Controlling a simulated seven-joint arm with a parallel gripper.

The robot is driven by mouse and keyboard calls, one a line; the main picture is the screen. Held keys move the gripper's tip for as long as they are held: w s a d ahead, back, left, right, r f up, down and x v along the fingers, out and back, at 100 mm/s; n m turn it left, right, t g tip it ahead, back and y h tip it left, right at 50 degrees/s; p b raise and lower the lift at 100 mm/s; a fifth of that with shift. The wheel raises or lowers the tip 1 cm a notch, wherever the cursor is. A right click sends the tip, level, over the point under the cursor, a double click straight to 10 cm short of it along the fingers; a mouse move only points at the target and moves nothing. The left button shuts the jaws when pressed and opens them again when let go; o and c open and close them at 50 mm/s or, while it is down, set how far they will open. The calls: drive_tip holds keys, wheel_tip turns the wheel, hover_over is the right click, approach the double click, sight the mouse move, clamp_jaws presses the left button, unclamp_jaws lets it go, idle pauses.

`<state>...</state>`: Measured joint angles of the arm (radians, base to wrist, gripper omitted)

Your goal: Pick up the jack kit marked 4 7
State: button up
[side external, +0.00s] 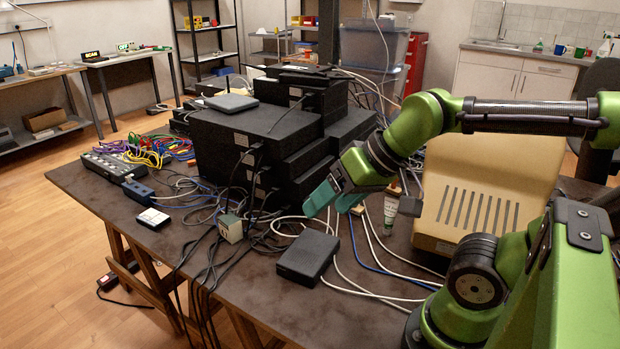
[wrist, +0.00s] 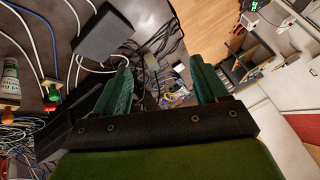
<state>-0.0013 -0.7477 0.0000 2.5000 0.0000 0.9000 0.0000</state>
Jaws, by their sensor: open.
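No marking "4 7" is legible in either view, so I cannot tell for certain which thing is the jack kit. A small beige box (side external: 231,228) with a socket-like front stands on the table among cables, in front of the black equipment stack. A small white-topped dark box (side external: 152,218) lies near the table's left front edge. My gripper (side external: 335,196) is open and empty, with teal fingers, above the table and right of the beige box. In the wrist view my gripper (wrist: 160,68) has only cables and clutter beyond its spread fingers.
A flat black box (side external: 307,255) lies below my gripper; it also shows in the wrist view (wrist: 107,34). Black equipment (side external: 225,140) stacks high behind. A beige vented case (side external: 480,205) stands right. A small tube (side external: 389,212) stands beside it. Loose cables cover much of the table.

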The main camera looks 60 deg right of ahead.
drive_tip(key=w+f+g, duration=0.1)
drive_tip(key=f, duration=0.1)
drive_tip(key=n+g+h, duration=0.2)
drive_tip(key=h, duration=0.1)
approach(229, 219)
drive_tip(key=x, duration=0.7)
drive_tip(key=shift+s+d+f, duration=0.1)
drive_tip(key=shift+s+d, duration=0.2)
drive_tip(key=shift+s, duration=0.05)
drive_tip(key=shift+w+a+x, duration=0.1)
drive_tip(key=shift+w+x, duration=0.05)
drive_tip(key=shift+x, duration=1.25)
drive_tip(key=shift+w+a+x, duration=0.15)
drive_tip(key=shift+x, duration=1.3)
drive_tip(key=shift+r, duration=0.2)
drive_tip(key=c, duration=1.1)
